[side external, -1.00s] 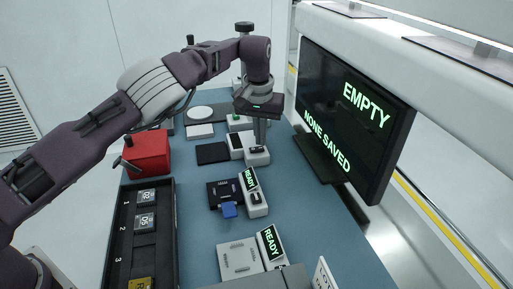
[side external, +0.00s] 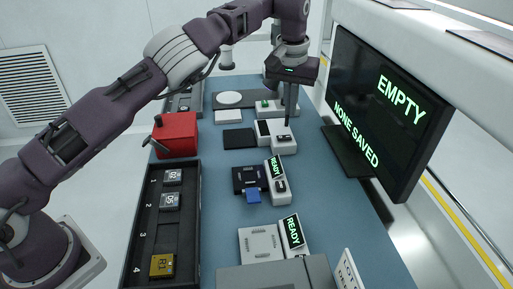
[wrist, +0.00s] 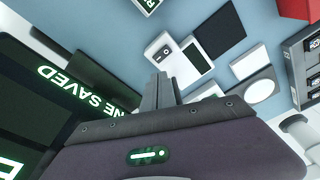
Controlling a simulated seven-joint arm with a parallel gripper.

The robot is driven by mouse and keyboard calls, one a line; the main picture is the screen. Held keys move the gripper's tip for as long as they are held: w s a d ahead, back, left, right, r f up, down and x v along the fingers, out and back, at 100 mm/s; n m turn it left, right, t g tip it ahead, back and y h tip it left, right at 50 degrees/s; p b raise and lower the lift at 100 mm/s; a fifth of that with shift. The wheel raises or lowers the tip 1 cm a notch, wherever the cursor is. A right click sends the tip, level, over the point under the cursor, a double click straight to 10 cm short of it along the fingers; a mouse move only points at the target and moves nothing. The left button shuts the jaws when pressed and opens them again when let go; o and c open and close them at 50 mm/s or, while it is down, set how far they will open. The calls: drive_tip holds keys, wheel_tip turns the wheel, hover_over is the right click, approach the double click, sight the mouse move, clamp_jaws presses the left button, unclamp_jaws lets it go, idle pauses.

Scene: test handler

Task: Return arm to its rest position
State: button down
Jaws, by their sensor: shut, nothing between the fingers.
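My gripper (side external: 287,122) points down, with its fingers together and nothing between them. In the side view it hangs over the far part of the blue bench, above or just behind the farther white device with a dark screen (side external: 275,137). I cannot tell the exact gap. In the wrist view the closed fingers (wrist: 159,82) stick out over the bench. The white device (wrist: 180,62) shows just beyond them there.
The monitor (side external: 385,115) reading "EMPTY" and "NONE SAVED" stands right of my gripper. A red box (side external: 177,135) and a black numbered tray (side external: 167,235) with several modules line the left. Two "READY" devices (side external: 278,185) (side external: 293,235) stand nearer. Blue bench (side external: 340,220) is bare at right.

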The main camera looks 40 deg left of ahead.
drive_tip(key=s+a+r+n+t+h, duration=0.15)
drive_tip(key=s+a+r, duration=0.35)
drive_tip(key=a+r, duration=0.5)
drive_tip(key=s+r+h, duration=0.2)
drive_tip(key=s+r, duration=0.5)
drive_tip(key=s, duration=0.4)
drive_tip(key=s+f+m+t+y, duration=0.1)
drive_tip(key=s+f, duration=0.3)
drive_tip(key=s, duration=0.9)
drive_tip(key=s+f+m+t+y, duration=0.1)
drive_tip(key=s+f+m+y, duration=0.1)
drive_tip(key=s, duration=1.1)
drive_tip(key=shift+s+d+f+m, duration=0.2)
drive_tip(key=shift+d+f+m, duration=0.25)
drive_tip(key=shift+f+m, duration=0.4)
